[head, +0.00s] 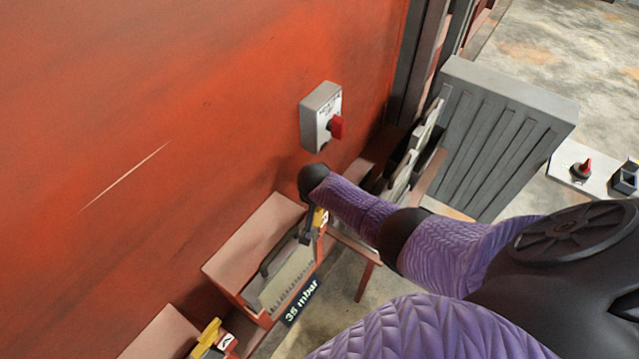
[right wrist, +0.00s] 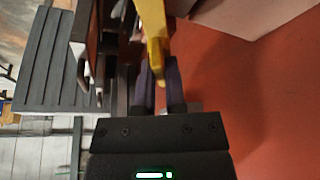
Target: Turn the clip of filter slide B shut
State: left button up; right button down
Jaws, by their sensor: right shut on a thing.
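The filter box (head: 235,258) with a dark handle and the "35 mbar" label (head: 300,301) stands against the red wall. A yellow clip (head: 320,217) shows at its right end, mostly behind my right gripper (head: 311,229). In the right wrist view, my right gripper (right wrist: 159,85) has its two dark fingers either side of the yellow clip (right wrist: 154,30) and is shut on it. The slide's letter is hidden, so I cannot read whether it is B. My left gripper is not in view.
A second box with a yellow clip (head: 207,336) is at the lower left. A grey switch box with a red knob (head: 337,127) is on the wall above. A grey ribbed panel (head: 505,125) stands to the right. Another red knob (head: 581,170) sits on a pale panel.

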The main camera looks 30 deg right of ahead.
jog(key=m, duration=0.3)
jog(key=shift+a+g+h+b, duration=0.1)
jog(key=shift+g+h+b, duration=0.25)
jog(key=shift+g+h, duration=0.05)
jog(key=shift+w+m+g+h+b, duration=0.1)
jog(key=shift+m+g+h+b, duration=0.25)
jog(key=shift+m, duration=0.95)
jog(key=c, duration=0.7)
grip_release()
jog(key=p+v, duration=0.5)
jog(key=v, duration=0.5)
